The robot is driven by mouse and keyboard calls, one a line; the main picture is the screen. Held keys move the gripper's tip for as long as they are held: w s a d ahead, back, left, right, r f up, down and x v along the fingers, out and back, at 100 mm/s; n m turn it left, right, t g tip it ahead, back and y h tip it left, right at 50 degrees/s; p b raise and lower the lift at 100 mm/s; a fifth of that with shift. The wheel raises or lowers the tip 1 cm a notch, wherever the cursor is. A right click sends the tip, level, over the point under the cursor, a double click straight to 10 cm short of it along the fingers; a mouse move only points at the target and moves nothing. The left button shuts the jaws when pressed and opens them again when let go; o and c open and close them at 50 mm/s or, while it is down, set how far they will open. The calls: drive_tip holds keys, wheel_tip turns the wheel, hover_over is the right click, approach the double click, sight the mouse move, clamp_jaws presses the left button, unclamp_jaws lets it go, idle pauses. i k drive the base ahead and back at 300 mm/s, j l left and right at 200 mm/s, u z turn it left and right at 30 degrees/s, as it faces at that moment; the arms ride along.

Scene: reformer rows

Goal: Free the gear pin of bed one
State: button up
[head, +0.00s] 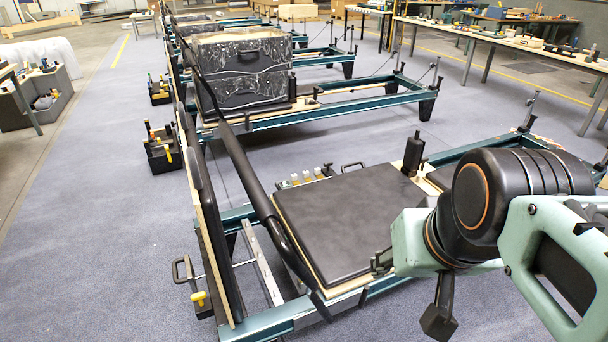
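Bed one, the nearest reformer (265,325), has a teal frame and a black padded carriage (335,220). A yellow knob (199,298) sits low at its left end, below a dark U-shaped handle (183,269). It may be the gear pin; how far it is seated cannot be made out. My arm reaches in from the right over the carriage's near right corner. Small dark parts at its end (382,262), apparently my gripper, are beside the carriage edge, well right of the yellow knob. Their opening is unclear.
A dark slanted bar (240,168) crosses bed one's left end. Small yellow-topped items (307,176) stand behind the carriage. A second reformer (340,107) bears wrapped stacked boxes (243,70). A black tool caddy (163,150) stands on the floor.

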sight(200, 295)
drive_tip(key=u, duration=1.4)
